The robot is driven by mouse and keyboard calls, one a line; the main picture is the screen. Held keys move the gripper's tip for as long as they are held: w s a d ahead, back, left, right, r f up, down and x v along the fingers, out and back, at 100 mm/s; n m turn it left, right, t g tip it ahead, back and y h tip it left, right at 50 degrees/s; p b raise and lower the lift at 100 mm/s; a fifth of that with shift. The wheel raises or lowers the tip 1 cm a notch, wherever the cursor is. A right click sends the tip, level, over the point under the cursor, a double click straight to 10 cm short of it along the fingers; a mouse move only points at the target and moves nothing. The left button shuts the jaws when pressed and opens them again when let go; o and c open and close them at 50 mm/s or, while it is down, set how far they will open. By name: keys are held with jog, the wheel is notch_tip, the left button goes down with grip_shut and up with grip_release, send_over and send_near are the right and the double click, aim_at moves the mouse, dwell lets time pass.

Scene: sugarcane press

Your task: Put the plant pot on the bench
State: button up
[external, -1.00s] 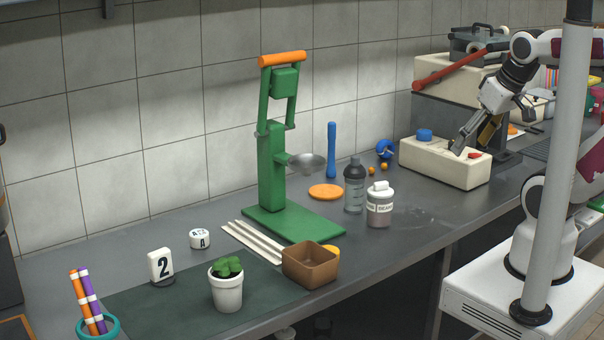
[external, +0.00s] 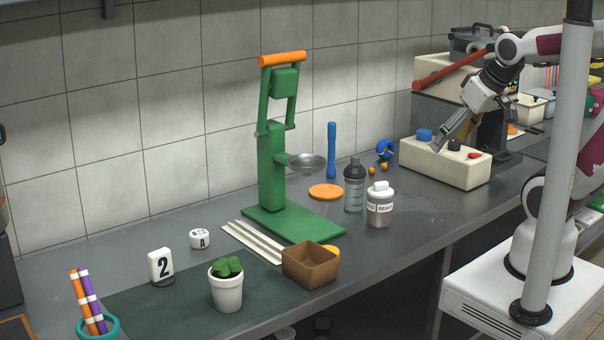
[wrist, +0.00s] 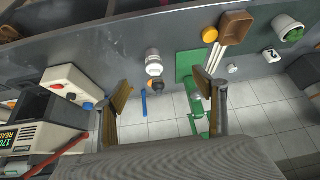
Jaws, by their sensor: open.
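The plant pot (external: 228,293) is white with a green plant in it. It stands upright on a dark green mat (external: 150,302) on the grey bench (external: 400,240), at the front left in the external view. It also shows at the upper right of the wrist view (wrist: 286,27). My gripper (external: 440,142) is far to the right of the pot, over or beside the cream button box (external: 455,172). In the wrist view my gripper (wrist: 162,88) has its two fingers wide apart with nothing between them.
A green press (external: 272,175) with an orange handle stands mid-bench. A brown box (external: 310,266) is just right of the pot. A bottle (external: 354,187), a jar (external: 380,205) and a blue rod (external: 331,150) stand between. A numbered sign (external: 160,266) is left of the pot.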

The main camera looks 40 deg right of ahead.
jog(key=w+a+f+n+t+y, duration=0.1)
jog(key=w+a+f+n+y, duration=0.15)
jog(key=w+a, duration=0.8)
jog(key=w+a+f+n+t+y, duration=0.2)
jog(key=w+a+f, duration=0.35)
jog(key=a, duration=0.75)
jog(key=n+t+y, duration=0.1)
jog(key=n+y, duration=0.3)
jog(key=y, duration=0.1)
send_near(231, 271)
jog(key=w+a, duration=0.2)
jog(key=w, duration=0.1)
jog(key=shift+s+f, duration=0.15)
jog(key=shift+f, duration=0.25)
jog(key=shift+x, duration=1.3)
jog(key=shift+s+x, duration=0.25)
jog(key=shift+x, duration=2.4)
